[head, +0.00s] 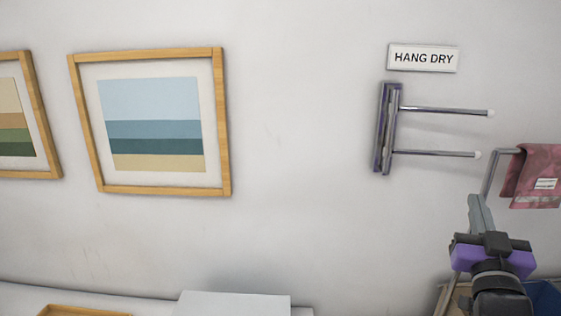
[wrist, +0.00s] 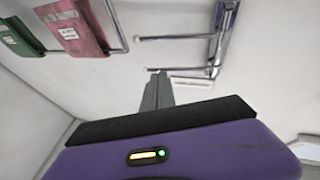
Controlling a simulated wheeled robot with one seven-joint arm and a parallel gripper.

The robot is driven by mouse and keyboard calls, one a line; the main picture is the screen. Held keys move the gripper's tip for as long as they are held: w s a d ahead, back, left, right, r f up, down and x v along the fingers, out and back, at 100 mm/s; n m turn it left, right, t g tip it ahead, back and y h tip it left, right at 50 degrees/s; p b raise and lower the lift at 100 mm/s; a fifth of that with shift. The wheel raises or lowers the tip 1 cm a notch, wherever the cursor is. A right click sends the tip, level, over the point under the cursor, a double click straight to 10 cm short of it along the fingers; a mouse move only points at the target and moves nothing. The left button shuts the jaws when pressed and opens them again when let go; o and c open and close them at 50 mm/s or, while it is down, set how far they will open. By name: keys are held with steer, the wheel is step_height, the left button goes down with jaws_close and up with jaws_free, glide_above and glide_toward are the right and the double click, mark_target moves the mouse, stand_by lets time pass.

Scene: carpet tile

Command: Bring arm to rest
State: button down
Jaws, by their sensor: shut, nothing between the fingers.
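My gripper (head: 478,200) is at the lower right of the head view, with its purple body below and its grey fingers together, pointing up. Nothing is between the fingers. In the wrist view my gripper (wrist: 157,76) shows its closed fingers above the black and purple housing, pointing toward the wall. In the head view it is below the wall rack (head: 385,130) with its two metal rods, and to the left of and below the hanging pink cloth (head: 537,170). I cannot tell its exact distance from the wall.
A "HANG DRY" sign (head: 423,58) is above the rack. The wrist view shows a green cloth (wrist: 20,38) beside the pink one. Framed pictures, one of them a seascape (head: 152,124), hang at left. A white box (head: 235,304) and blue bin (head: 545,296) are low down. The middle wall is bare.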

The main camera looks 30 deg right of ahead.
steer(key=s+a+f+n+t+y, duration=0.2)
steer(key=a+f+y, duration=0.3)
steer(key=a+f, duration=0.45)
steer(key=s+a+f+n+t+y, duration=0.2)
steer(key=a+f+n+y, duration=0.3)
steer(key=a, duration=0.8)
steer(key=s+a+f+n+g+y, duration=0.1)
steer(key=s+a+f+y, duration=0.2)
steer(key=s+a+f, duration=0.2)
steer(key=s+a+f+n+g+y, duration=0.1)
steer(key=s+a+f+y, duration=0.3)
steer(key=s, duration=0.7)
steer(key=a+f+g, duration=0.1)
steer(key=a+f, duration=0.1)
steer(key=a, duration=0.2)
steer(key=shift+a+f+g, duration=0.2)
steer(key=shift+a+g, duration=0.1)
steer(key=shift+a, duration=0.1)
